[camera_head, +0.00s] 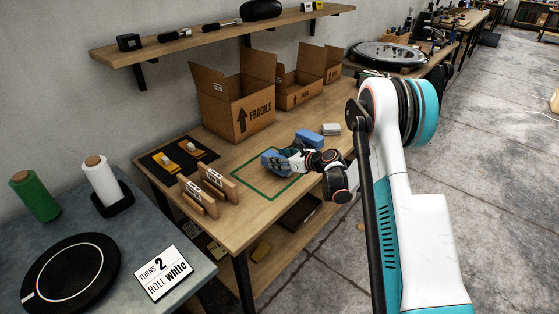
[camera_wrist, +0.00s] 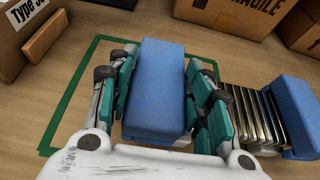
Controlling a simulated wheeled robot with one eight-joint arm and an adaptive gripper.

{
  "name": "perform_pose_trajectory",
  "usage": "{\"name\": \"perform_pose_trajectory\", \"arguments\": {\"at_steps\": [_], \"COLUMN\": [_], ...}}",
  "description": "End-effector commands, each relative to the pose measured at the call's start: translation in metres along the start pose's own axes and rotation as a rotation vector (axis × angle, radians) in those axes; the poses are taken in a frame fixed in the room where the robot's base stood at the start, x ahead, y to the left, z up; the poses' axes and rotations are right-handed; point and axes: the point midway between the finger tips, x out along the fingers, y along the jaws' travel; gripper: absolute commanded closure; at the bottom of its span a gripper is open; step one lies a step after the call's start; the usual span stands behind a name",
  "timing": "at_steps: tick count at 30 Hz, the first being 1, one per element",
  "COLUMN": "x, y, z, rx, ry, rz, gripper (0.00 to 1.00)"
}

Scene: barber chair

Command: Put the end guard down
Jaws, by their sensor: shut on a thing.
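A blue block, the end guard (camera_wrist: 157,85), stands between the teal-padded fingers of my gripper (camera_wrist: 160,100), which is shut on it. In the head view the held block (camera_head: 270,161) is at the upper part of a green outlined rectangle (camera_head: 247,207) on the wooden bench. The green outline (camera_wrist: 72,98) also shows in the wrist view, left of and behind the gripper. I cannot tell whether the block touches the bench. A second blue block (camera_wrist: 298,104) sits at the right, against a row of thin metal plates (camera_wrist: 250,115).
Open cardboard boxes (camera_head: 238,102) stand at the back of the bench. Two wooden holders with labels (camera_head: 212,187) and a dark mat (camera_head: 163,162) lie to the left. A pale stack (camera_head: 331,129) is behind the second blue block. The outline's front part is bare.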

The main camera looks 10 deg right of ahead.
Motion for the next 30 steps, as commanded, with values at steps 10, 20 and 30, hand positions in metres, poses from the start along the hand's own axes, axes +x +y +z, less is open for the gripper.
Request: {"name": "perform_pose_trajectory", "arguments": {"at_steps": [10, 20, 30], "x": [0.001, 0.0, -0.05], "y": [0.0, 0.0, -0.002], "z": [-0.001, 0.0, 0.004], "rx": [0.0, 0.0, 0.002], "ry": [0.0, 0.0, 0.0], "rz": [0.0, 0.0, -0.003], "gripper": [0.34, 0.34, 0.34]}}
